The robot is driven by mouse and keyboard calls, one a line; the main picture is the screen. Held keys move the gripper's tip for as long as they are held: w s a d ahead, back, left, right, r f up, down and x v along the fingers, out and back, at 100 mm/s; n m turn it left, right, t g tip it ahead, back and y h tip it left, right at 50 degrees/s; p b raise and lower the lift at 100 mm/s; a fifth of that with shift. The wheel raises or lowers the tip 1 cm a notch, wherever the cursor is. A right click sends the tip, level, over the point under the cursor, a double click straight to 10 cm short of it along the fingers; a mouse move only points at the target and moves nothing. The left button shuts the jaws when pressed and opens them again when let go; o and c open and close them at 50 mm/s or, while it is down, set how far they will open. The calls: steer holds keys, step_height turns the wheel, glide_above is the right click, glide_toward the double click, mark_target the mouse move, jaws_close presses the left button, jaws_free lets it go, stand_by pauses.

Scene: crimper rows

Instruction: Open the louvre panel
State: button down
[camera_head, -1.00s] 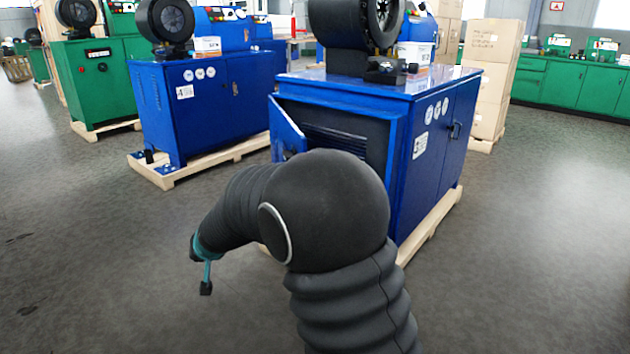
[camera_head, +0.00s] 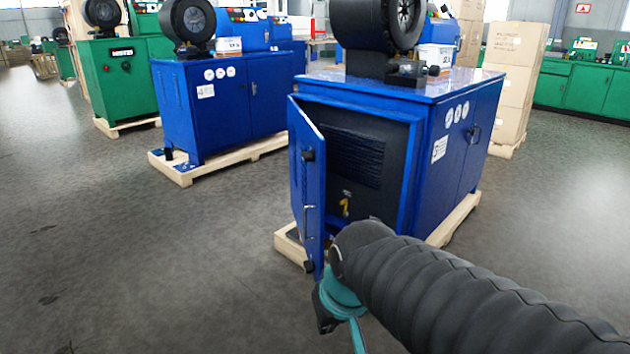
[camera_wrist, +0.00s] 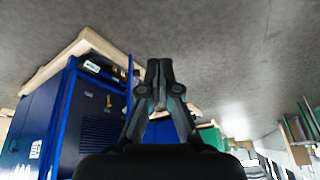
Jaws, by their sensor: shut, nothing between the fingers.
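The louvre panel (camera_head: 307,185) is a blue door on the front of the nearest blue cabinet (camera_head: 465,120). It stands well open, its hinge side at the left and its free edge toward me. A handle (camera_head: 309,218) is on it. The dark interior with a slatted grille (camera_head: 345,158) shows beside it. My wrist is low in front of the panel's lower end; contact cannot be told. In the wrist view my gripper (camera_wrist: 157,68) is shut and empty, with the cabinet upside down at its left and the panel (camera_wrist: 130,88) nearly edge-on close to the fingers.
The cabinet stands on a wooden pallet (camera_head: 455,219) and carries a black crimper head (camera_head: 378,25). A second blue cabinet (camera_head: 225,105) and a green one (camera_head: 118,78) stand to the left. Stacked cartons (camera_head: 513,75) stand behind right. The grey floor (camera_head: 150,270) at left is clear.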

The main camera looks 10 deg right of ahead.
steer(key=shift+d+m, duration=1.5)
steer(key=shift+d, duration=1.35)
steer(key=w+d+f+m+y, duration=0.2)
steer(key=w+d, duration=0.1)
steer(key=w, duration=0.4)
steer(key=w+d+f+m+y+p, duration=0.1)
steer(key=w+d+m+y, duration=0.15)
steer(key=w, duration=0.55)
steer(key=w+d+f+m+y, duration=0.2)
steer(key=w+d+y, duration=0.1)
steer(key=w, duration=0.4)
steer(key=w+d+r+t+y, duration=0.2)
steer(key=w+d+r+t, duration=0.25)
steer(key=w, duration=0.35)
steer(key=w+d+r+t+y, duration=0.2)
steer(key=w+d+r+t, duration=0.15)
steer(key=w+d, duration=0.3)
steer(key=s+a+p+x, duration=0.1)
steer(key=p+x, duration=0.1)
steer(key=x, duration=1.1)
steer(key=shift+s+a, duration=0.2)
steer(key=shift+a, duration=0.3)
